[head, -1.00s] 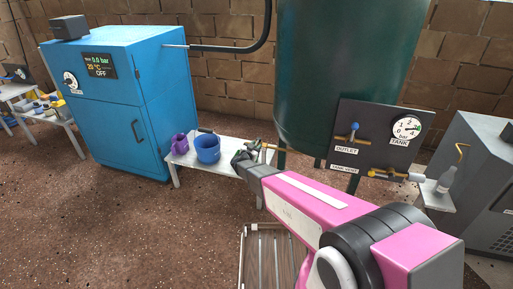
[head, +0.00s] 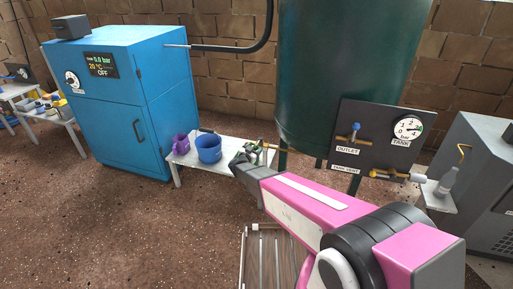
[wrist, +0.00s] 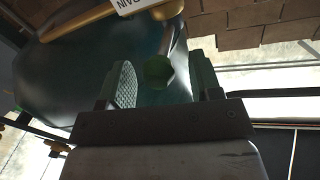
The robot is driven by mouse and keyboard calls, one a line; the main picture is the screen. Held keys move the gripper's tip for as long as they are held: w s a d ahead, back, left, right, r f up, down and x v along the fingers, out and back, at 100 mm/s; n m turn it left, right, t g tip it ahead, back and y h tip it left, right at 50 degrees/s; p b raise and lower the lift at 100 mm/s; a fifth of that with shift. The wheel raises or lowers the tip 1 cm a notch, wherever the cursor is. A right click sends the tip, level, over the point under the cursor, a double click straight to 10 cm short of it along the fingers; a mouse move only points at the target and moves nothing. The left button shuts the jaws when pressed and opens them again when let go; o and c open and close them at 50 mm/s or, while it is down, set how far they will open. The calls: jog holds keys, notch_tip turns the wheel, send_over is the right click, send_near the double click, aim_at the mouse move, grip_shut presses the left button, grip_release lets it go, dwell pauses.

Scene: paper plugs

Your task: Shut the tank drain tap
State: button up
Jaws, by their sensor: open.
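The tank drain tap (head: 268,147) shows as a small brass fitting low at the front of the dark green tank (head: 335,80). In the wrist view its brass pipe (wrist: 88,21) crosses the top, beside a white label partly cut off. A green rounded piece (wrist: 157,71), which looks like the end of the tap's handle, sits between my finger pads. My gripper (head: 251,153) is open at the tap; in the wrist view the textured green pads (wrist: 162,82) stand apart on either side of the green piece. I cannot tell whether they touch it, nor the tap's exact setting.
A white bench (head: 184,157) holds a blue bucket (head: 209,149) and a purple jug (head: 180,144) just left of my gripper. A slatted grate (head: 262,262) lies on the floor.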

jog(key=v, duration=0.8)
jog(key=shift+s, duration=0.15)
jog(key=shift+a, duration=0.2)
